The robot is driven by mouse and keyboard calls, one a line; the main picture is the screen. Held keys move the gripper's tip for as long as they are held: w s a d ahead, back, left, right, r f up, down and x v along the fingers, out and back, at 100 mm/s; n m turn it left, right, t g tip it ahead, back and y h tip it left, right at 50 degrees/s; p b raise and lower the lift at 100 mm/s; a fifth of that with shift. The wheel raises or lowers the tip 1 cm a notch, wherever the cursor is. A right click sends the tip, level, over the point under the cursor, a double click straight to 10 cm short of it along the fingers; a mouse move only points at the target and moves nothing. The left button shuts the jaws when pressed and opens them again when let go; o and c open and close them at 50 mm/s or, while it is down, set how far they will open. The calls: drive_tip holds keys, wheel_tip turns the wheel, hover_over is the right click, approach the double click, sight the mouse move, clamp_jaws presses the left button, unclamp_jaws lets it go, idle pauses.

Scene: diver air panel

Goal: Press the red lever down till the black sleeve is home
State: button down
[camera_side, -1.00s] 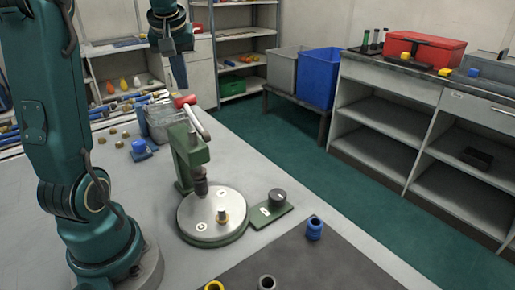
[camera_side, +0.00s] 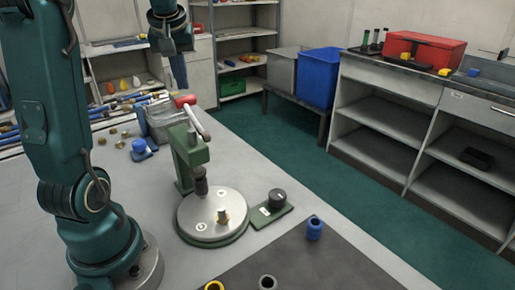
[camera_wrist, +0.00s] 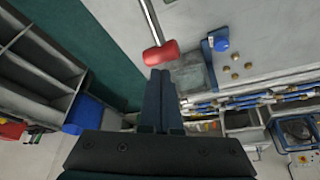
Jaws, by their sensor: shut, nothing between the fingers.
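The green press (camera_side: 188,155) stands on the grey table. Its lever is a pale metal bar (camera_side: 199,123), raised and slanting, with a red grip (camera_side: 185,101) at its upper end. The red grip (camera_wrist: 162,53) also shows in the wrist view, just beyond my fingertips. A dark cylindrical piece (camera_side: 200,187) hangs under the press head above the round plate; I cannot tell whether it is the black sleeve. My gripper (camera_side: 182,88) is shut and empty, pointing down just above the red grip. In the wrist view its fingers (camera_wrist: 161,75) lie together; contact with the grip cannot be told.
A dark mat (camera_side: 325,262) with blue, yellow and grey rings lies at front. A grey bin (camera_side: 160,122) and blue part (camera_side: 139,147) stand behind the press.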

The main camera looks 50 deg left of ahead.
drive_tip(key=shift+f, duration=0.4)
